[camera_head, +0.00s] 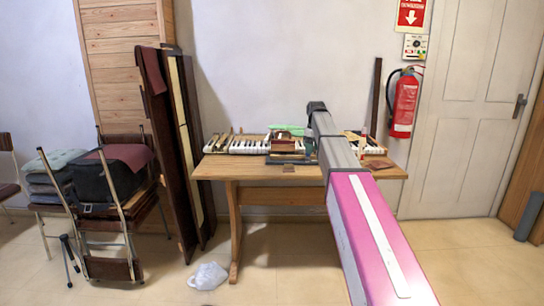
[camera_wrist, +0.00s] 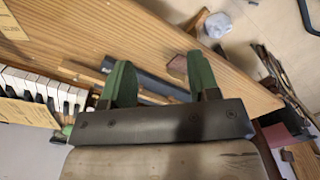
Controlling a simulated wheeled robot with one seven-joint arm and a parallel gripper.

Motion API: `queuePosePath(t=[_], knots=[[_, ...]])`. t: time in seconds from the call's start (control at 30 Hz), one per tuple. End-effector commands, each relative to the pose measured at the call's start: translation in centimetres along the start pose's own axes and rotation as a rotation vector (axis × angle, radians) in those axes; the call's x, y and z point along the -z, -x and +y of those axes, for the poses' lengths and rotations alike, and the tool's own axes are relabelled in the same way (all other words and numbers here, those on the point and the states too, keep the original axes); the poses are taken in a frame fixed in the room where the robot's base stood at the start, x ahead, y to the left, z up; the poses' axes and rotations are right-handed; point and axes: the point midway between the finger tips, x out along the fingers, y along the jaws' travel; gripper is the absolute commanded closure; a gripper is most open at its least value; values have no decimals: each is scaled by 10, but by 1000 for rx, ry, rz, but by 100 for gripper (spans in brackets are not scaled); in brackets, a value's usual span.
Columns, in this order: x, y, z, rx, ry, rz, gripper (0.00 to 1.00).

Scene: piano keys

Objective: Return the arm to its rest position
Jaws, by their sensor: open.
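My gripper (camera_wrist: 159,62) shows in the wrist view with two green fingers set well apart. It is open, and nothing is held between the fingers. It is over the wooden table (camera_wrist: 130,30), whose top and edge show beyond the fingers. In the head view my arm (camera_head: 345,170) reaches forward over the right part of the table (camera_head: 225,170). The gripper itself is hard to make out there among the items on the tabletop. The piano keys (camera_head: 250,146) lie along the back of the table, and some show at the left in the wrist view (camera_wrist: 45,90).
Wooden strips and a small brown block (camera_wrist: 178,66) lie near the fingers. Stacked chairs (camera_head: 110,190) and tall dark panels (camera_head: 178,140) stand left of the table. A white bag (camera_head: 208,276) lies on the floor. A fire extinguisher (camera_head: 404,102) hangs on the wall.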

Motion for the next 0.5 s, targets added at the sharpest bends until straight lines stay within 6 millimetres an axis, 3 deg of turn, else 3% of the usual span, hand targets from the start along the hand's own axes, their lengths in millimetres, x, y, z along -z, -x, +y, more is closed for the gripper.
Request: queuePosePath(t=[0.27, 0.5], knots=[[-22, -51, -21, 1, -70, -1, 45], [-58, -122, -53, 1, -177, -2, 45]])
